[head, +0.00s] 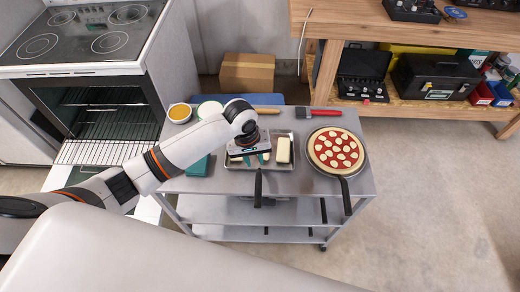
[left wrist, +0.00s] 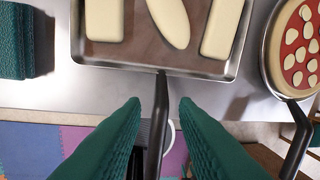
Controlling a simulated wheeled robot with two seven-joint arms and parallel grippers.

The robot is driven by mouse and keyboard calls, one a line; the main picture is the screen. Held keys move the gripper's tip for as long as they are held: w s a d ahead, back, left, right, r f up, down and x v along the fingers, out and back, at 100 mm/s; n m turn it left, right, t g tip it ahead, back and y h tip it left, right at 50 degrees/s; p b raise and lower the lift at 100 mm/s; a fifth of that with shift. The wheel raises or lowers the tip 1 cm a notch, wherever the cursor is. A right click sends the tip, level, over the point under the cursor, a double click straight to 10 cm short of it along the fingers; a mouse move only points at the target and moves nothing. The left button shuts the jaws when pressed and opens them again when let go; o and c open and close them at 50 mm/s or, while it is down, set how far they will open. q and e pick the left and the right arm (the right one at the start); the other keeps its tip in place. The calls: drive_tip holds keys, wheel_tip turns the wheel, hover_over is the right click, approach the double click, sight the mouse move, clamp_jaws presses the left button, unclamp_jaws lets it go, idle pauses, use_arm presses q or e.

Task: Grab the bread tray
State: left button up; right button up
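The bread tray (head: 231,165) is a shallow metal pan on the metal cart, holding pale dough pieces. Its black handle (head: 258,188) points toward me. In the left wrist view, the tray (left wrist: 160,70) is at the top, and its handle (left wrist: 158,125) runs down between my left gripper's green fingers. My left gripper (head: 250,160) is over the tray in the head view, hiding part of the dough. In the left wrist view, the left gripper (left wrist: 160,102) is open, with a gap on each side of the handle. Its height above the handle is unclear. My right gripper is not in view.
A pizza pan (head: 345,178) with a black handle stands right of the tray. A teal cloth (left wrist: 15,45) lies to its left. Bowls (head: 180,113) and a red-handled brush (head: 320,112) are behind. The open oven (head: 95,110) is left of the cart (head: 300,182).

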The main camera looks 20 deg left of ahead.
sight(259, 170)
use_arm(q)
drive_tip(key=f, duration=0.2)
drive_tip(key=f+p, duration=0.1)
drive_tip(key=f, duration=0.2)
drive_tip(key=w+d+f, duration=0.1)
drive_tip(key=f, duration=0.1)
drive_tip(key=shift+f, duration=0.35)
drive_tip(key=shift+r, duration=0.1)
clamp_jaws()
